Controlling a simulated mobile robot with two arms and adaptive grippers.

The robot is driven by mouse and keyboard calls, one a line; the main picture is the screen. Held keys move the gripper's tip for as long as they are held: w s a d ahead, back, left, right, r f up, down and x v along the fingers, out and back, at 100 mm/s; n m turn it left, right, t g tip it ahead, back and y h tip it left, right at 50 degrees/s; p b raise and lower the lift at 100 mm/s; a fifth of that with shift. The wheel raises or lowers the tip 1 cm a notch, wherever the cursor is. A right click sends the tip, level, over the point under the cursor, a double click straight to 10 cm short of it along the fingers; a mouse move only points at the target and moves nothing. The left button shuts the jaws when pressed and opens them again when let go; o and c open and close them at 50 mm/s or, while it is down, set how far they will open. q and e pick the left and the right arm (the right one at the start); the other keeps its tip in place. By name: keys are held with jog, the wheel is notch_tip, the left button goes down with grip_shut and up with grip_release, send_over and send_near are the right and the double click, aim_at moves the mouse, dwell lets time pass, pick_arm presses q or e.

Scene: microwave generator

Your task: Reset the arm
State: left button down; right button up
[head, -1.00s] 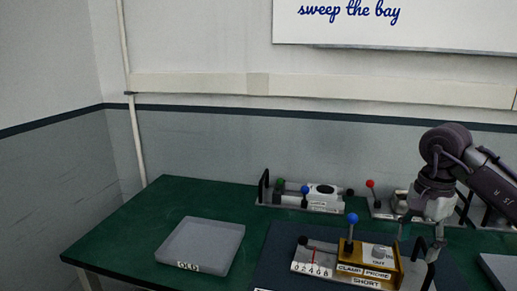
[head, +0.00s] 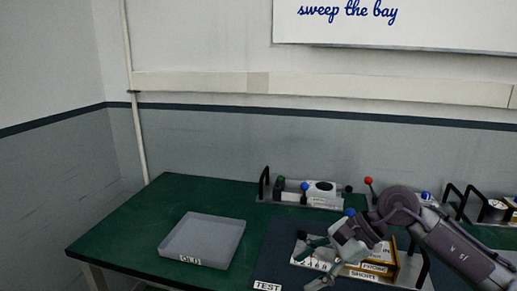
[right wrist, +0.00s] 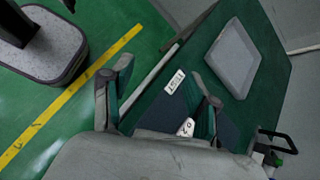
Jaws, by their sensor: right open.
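My right arm comes in from the right in the head view. Its gripper (head: 308,264) hangs above the dark test mat (head: 256,262), in front of and left of the brass-coloured test unit (head: 388,273). The arm and gripper hide much of that unit. In the right wrist view the two fingers of the right gripper (right wrist: 160,88) are spread apart with nothing held between them. A TEST label (right wrist: 174,82) and a small part of the unit show beyond the fingers. My left gripper is not in view.
An empty grey OLD tray (head: 205,238) sits on the green table (head: 130,225) at the left. A handled rack (head: 318,198) with knobbed parts stands at the back. More handled racks stand at the right. The table's left end is clear.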

jog(key=s+a+r+m+t+y, duration=0.3)
jog(key=a+r+m+t+y, duration=0.2)
jog(key=a+r+m+y, duration=0.5)
jog(key=w+d+f+m+t+h, duration=0.2)
jog(key=d+f+m+t+h, duration=0.35)
jog(key=m, duration=0.95)
jog(key=w+d+f+m+t+h, duration=0.3)
jog(key=d+m+t+h, duration=0.5)
jog(key=m, duration=0.6)
jog(key=s+d+f+m+g+h, duration=0.1)
jog(key=s+d+f+m+h, duration=0.1)
jog(key=f+m, duration=0.25)
jog(key=s+d+f+m+g+h, duration=0.2)
jog(key=f+m+h, duration=0.15)
jog(key=f, duration=0.25)
jog(key=s+d+f+m+g, duration=0.1)
jog(key=s+f+m+g, duration=0.4)
jog(key=s+f, duration=0.55)
jog(key=s+d+f+m+g, duration=0.2)
jog(key=s+f+m+g, duration=0.35)
jog(key=s, duration=0.85)
notch_tip(320, 180, down, 27)
jog(key=n+g, duration=0.2)
jog(key=g, duration=0.1)
jog(key=s+d+f+g, duration=0.1)
jog(key=s+d+f, duration=0.1)
jog(key=s+f, duration=1.4)
jog(key=shift+s+d+f, duration=0.2)
jog(key=shift+s+d, duration=0.15)
jog(key=shift+s, duration=0.1)
